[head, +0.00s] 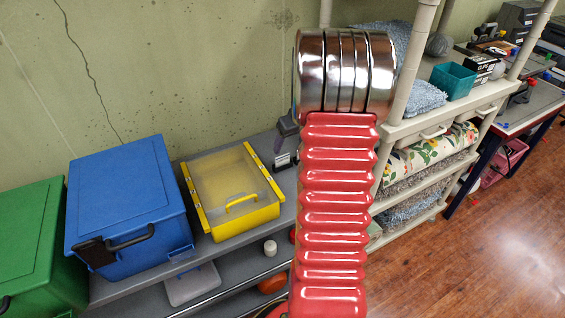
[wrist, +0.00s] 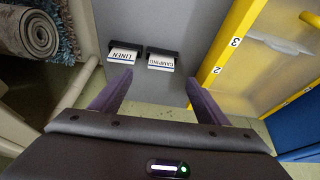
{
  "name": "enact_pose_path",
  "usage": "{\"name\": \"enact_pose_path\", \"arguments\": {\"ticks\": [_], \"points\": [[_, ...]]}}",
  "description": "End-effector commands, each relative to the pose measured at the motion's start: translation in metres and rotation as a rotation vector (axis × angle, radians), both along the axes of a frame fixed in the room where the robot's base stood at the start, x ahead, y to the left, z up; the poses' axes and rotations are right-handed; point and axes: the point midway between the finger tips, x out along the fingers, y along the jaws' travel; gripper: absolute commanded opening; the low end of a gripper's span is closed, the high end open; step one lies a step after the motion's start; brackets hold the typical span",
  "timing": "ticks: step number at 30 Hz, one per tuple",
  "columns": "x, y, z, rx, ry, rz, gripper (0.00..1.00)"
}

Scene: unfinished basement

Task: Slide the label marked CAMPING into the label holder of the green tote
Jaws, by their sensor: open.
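The CAMPING label (wrist: 161,66) is a white card with dark print, upside down in the wrist view, standing in a dark block on the grey shelf. The LINEN label (wrist: 124,55) stands in a similar block to its left. My gripper (wrist: 160,76) is open, its purple fingers apart in front of the labels. The CAMPING label shows between the fingertips; I cannot see contact. In the head view my red arm hides most of the gripper. The green tote (head: 28,235) is at the far left, partly cut off; I cannot make out its label holder.
A blue tote (head: 130,195) stands between the green tote and a yellow bin (head: 232,185) on the grey shelf (head: 125,288). A cream rack (head: 415,125) with rolled textiles and a teal basket (head: 453,80) stands to the right. Wooden floor (head: 470,255) is open at the lower right.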

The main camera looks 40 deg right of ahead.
Motion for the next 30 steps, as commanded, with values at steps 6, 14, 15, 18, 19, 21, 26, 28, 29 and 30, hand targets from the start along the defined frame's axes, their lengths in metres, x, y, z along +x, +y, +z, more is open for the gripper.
{"name": "enact_pose_path", "arguments": {"ticks": [6, 14, 15, 18, 19, 21, 26, 28, 29, 30], "points": [[0.011, -0.003, -0.029, 0.002, 0.002, -0.001, 0.69], [0.017, -0.004, -0.042, 0.0, 0.0, 0.0, 0.69], [0.017, -0.004, -0.042, 0.0, 0.0, 0.0, 0.69], [0.017, -0.004, -0.042, 0.0, 0.0, 0.0, 0.69], [0.017, -0.004, -0.042, 0.0, 0.0, 0.0, 0.69], [0.017, -0.004, -0.042, 0.0, 0.0, 0.0, 0.69], [0.021, -0.004, -0.048, 0.0, 0.001, 0.0, 0.69], [0.025, -0.005, -0.055, 0.0, 0.002, 0.001, 0.69], [0.026, -0.005, -0.058, 0.001, 0.002, 0.001, 0.69], [0.029, -0.005, -0.062, 0.0, 0.002, 0.001, 0.69]]}}
